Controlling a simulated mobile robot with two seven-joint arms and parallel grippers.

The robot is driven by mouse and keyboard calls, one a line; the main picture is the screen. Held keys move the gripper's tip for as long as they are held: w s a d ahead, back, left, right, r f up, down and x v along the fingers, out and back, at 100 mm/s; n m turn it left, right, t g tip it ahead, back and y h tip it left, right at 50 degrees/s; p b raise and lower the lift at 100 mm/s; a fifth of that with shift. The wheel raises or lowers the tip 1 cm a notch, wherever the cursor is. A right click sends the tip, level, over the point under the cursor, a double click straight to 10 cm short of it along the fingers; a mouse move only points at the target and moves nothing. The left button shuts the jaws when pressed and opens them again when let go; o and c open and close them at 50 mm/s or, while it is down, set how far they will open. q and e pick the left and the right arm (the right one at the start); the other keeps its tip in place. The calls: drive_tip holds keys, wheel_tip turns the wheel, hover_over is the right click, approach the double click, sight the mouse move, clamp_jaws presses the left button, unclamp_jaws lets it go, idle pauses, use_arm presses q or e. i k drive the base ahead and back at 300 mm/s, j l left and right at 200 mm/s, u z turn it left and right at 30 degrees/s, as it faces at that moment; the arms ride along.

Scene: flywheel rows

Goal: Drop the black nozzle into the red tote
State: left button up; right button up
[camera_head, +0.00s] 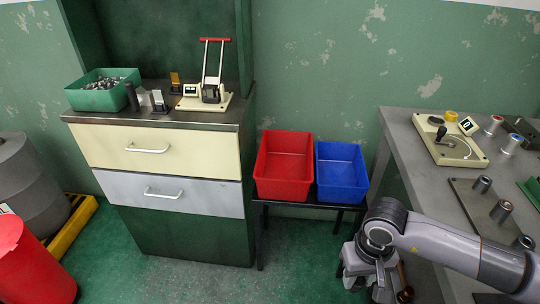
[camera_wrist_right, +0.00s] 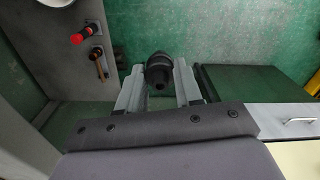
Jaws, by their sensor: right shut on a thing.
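The black nozzle (camera_wrist_right: 159,72) is between the two fingers of my right gripper (camera_wrist_right: 158,82), which is shut on it. In the head view my right gripper (camera_head: 368,276) hangs low, to the right of and nearer than the totes; I cannot make out the nozzle there. The red tote (camera_head: 283,190) stands on a low dark stand. It is open at the top and looks empty. My right gripper is apart from it. My left gripper is not in view.
A blue tote (camera_head: 341,188) stands right beside the red one. A drawer cabinet (camera_head: 165,190) is to their left. A grey bench (camera_head: 405,140) with fixtures is on the right, close to my right arm. A red-handled tool (camera_wrist_right: 84,35) shows in the wrist view.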

sight(289, 174)
drive_tip(key=i+l+u, duration=0.2)
drive_tip(key=i, duration=0.3)
drive_tip(key=i+l+u, duration=0.25)
drive_tip(key=i, duration=0.25)
drive_tip(key=i+l+u, duration=0.2)
drive_tip(key=i, duration=0.25)
drive_tip(key=l, duration=0.05)
